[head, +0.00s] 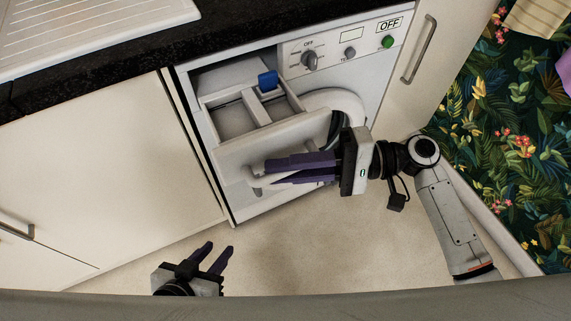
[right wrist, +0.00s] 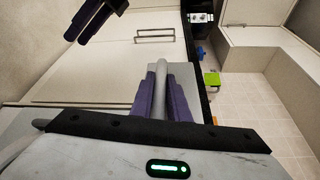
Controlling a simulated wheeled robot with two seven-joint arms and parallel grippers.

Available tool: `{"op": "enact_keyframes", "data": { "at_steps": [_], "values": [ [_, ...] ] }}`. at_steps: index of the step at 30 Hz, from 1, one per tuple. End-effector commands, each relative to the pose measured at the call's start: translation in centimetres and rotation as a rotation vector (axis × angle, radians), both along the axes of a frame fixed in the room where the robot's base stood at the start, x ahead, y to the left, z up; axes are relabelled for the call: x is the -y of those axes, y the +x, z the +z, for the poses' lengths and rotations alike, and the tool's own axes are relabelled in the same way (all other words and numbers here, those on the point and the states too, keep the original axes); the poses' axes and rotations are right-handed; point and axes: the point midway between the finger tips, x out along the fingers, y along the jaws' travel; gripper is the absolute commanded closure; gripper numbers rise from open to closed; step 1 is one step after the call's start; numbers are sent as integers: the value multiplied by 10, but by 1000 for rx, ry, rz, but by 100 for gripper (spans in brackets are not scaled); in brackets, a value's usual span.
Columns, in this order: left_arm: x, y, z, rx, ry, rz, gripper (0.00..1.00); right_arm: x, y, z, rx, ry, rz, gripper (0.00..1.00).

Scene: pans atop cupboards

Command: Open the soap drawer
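The soap drawer (head: 243,118) is pulled out of the washing machine's upper left front. Its compartments and a blue piece (head: 267,80) inside show from above. The drawer front has a pale bar handle (head: 257,172). My right gripper (head: 270,173) is at this handle, with purple fingers on both sides of it. In the right wrist view the handle (right wrist: 161,72) runs between the fingers, which look shut on it. My left gripper (head: 219,247) is open and empty, low over the floor, apart from the drawer; it also shows in the right wrist view (right wrist: 95,20).
The washing machine's control panel (head: 345,48) reads OFF. Its round door (head: 335,98) is partly hidden behind the drawer and my right arm. White cupboards (head: 95,170) stand to the left under a dark worktop (head: 120,52). The floor (head: 310,245) in front is clear.

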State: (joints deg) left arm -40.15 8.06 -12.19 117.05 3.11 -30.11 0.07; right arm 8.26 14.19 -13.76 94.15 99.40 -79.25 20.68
Motion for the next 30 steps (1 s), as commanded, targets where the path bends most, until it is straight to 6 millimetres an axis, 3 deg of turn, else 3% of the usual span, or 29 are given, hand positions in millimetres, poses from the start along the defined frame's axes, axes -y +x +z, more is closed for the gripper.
{"op": "enact_keyframes", "data": {
  "at_steps": [3,14,30],
  "values": [
    [0,0,0,-1,0,1,69,0,0,0,0,-1,0,67],
    [1,-1,0,-3,-1,0,69,6,1,0,-1,-1,-2,67],
    [1,0,-2,-2,-2,0,69,95,5,7,-2,-2,-2,67]
  ]
}}
